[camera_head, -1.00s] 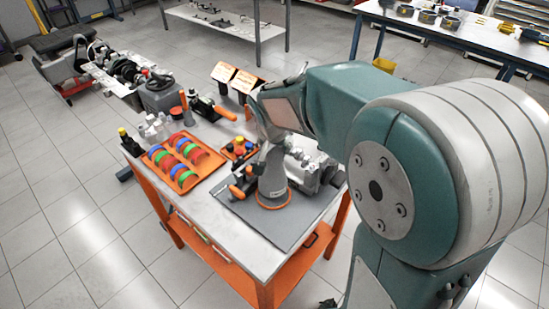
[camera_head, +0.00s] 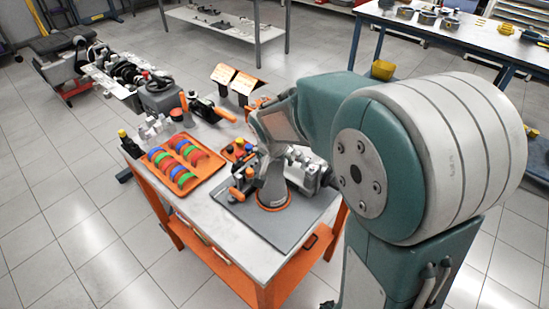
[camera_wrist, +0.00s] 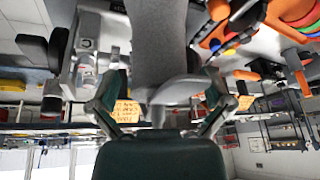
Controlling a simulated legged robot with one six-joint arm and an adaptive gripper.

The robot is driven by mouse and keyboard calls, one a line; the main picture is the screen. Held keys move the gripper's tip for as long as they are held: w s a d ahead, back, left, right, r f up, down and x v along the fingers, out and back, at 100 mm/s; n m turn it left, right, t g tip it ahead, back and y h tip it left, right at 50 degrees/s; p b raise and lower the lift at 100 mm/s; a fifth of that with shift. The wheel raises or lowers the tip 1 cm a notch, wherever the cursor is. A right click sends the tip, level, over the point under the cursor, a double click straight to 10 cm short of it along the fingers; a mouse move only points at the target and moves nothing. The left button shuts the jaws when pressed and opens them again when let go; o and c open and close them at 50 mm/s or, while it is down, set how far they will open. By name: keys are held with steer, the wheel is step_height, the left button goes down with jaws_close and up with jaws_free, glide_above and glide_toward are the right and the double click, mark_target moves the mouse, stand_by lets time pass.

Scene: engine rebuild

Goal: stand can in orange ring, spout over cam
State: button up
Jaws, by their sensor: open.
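The grey can (camera_head: 273,184) stands upright on the grey mat, its base at the orange ring (camera_head: 272,207); it looks to be inside the ring, but the far side of the rim is hidden. In the wrist view the can (camera_wrist: 158,40) fills the top middle. My gripper (camera_wrist: 163,92) is open, with one finger on each side of the can's narrow part and gaps visible. In the head view my wrist hides most of the gripper. The grey engine block with the cam (camera_head: 308,168) is right behind the can. Whether the spout is over the cam cannot be told.
An orange tray (camera_head: 203,172) of coloured rings lies at left on the table. Small bottles and orange-handled tools stand behind it. The mat's front part (camera_head: 285,235) is clear. Orange signs (camera_head: 243,83) stand at the back edge.

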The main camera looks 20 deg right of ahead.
steer(key=v, duration=1.2)
steer(key=s+d+n+t+y, duration=0.1)
steer(key=s+n, duration=0.5)
steer(key=s, duration=1.3)
steer(key=shift+d+r+y, duration=0.3)
steer(key=shift+d+y, duration=0.1)
